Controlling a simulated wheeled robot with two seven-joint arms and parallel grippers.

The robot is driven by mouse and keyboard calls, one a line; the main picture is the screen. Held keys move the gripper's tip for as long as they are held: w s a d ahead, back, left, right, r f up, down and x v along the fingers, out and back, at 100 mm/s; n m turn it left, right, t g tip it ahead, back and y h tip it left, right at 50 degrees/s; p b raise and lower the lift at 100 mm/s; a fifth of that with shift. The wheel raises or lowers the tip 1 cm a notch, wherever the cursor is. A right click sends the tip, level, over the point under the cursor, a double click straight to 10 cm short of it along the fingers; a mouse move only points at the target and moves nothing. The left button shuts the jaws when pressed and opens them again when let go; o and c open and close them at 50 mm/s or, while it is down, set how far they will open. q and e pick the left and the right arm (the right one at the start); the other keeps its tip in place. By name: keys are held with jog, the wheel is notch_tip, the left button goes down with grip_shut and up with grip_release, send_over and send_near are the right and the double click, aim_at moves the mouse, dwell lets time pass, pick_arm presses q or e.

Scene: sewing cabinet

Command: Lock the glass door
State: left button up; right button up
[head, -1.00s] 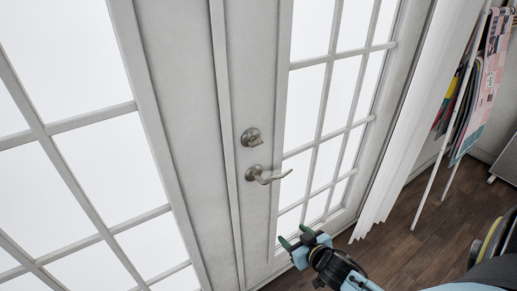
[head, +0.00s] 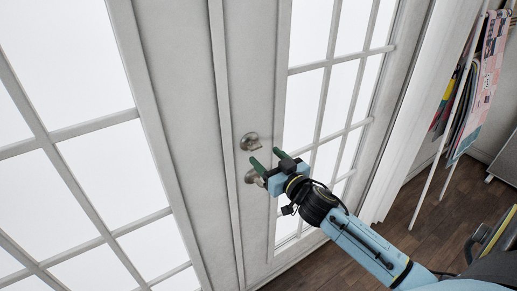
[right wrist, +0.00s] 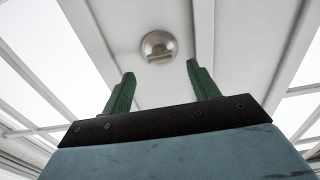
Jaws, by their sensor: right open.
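The white glass door (head: 180,120) with paned windows fills most of the head view. Its round metal lock knob (head: 249,141) sits on the door's middle stile, above the lever handle (head: 251,177), which is mostly hidden behind my gripper. My right gripper (head: 267,158) is open and empty, its green fingertips just below and right of the lock knob. In the right wrist view the lock knob (right wrist: 158,46) shows beyond the two spread fingers, between and above their tips, apart from them. My left gripper is not in view.
A white curtain (head: 410,110) hangs right of the door. A rack with hanging fabrics (head: 482,85) stands at the right on the wooden floor (head: 425,205). The space in front of the left panes is clear.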

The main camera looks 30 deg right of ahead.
aim_at(257, 148)
jog(key=shift+w, duration=2.5)
jog(key=shift+c, duration=0.4)
jog(key=c, duration=0.9)
